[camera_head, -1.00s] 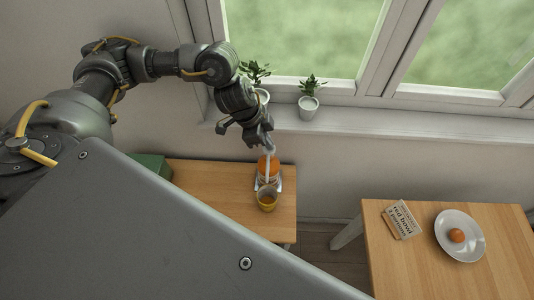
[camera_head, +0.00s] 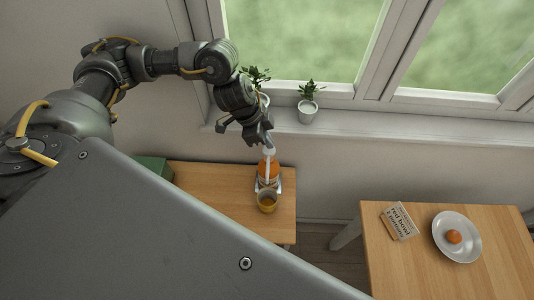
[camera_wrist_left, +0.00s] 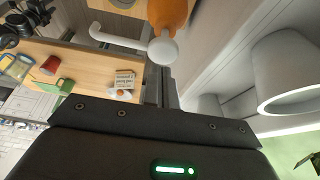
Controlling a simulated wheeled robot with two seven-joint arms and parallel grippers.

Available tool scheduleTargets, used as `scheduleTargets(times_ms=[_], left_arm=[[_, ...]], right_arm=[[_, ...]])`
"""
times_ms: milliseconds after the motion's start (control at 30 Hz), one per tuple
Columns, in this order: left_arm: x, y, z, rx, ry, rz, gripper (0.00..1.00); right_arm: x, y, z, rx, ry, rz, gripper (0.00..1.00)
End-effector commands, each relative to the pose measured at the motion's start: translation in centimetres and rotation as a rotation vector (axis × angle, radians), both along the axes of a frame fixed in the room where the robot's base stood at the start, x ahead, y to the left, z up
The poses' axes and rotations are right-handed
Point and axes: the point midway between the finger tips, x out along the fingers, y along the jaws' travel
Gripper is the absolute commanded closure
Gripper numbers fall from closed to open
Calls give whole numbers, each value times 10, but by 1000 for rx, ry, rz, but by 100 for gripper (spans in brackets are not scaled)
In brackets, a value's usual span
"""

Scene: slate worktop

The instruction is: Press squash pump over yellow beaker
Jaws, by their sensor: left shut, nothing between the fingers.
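The squash bottle (camera_head: 268,168) is orange with a white pump top and a spout pointing toward the yellow beaker. The yellow beaker (camera_head: 267,204) stands at the spout end, in front of the bottle. My left gripper (camera_head: 268,141) is shut and empty, its fingertips just above the white pump head (camera_head: 269,151). In the left wrist view the shut fingers (camera_wrist_left: 167,88) point at the pump head (camera_wrist_left: 162,50), with the spout (camera_wrist_left: 112,38) to its left; I cannot tell whether they touch.
A green box (camera_head: 152,168) stands left of the bottle, partly hidden by my body. Potted plants (camera_head: 308,103) stand on the windowsill behind. A second table (camera_head: 400,270) at the right holds a lettered card (camera_head: 399,221) and a white plate (camera_head: 444,246) with an orange ball (camera_head: 454,237).

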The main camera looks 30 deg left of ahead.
Motion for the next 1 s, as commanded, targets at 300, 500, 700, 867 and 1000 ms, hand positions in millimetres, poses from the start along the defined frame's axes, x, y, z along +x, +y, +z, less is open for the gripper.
scheduleTargets(times_ms=[300,500,700,867,1000], left_arm=[[0,0,-10,0,0,0,100],[0,0,-17,-1,1,1,100],[0,0,-24,0,1,0,100],[0,0,-30,0,1,0,100],[0,0,-35,0,2,1,100]], right_arm=[[0,-1,-5,-1,0,0,64],[0,-1,-9,-1,0,1,64],[0,-1,-12,-1,0,1,64],[0,-1,-15,-1,0,0,64],[0,-1,-18,-1,0,0,64]])
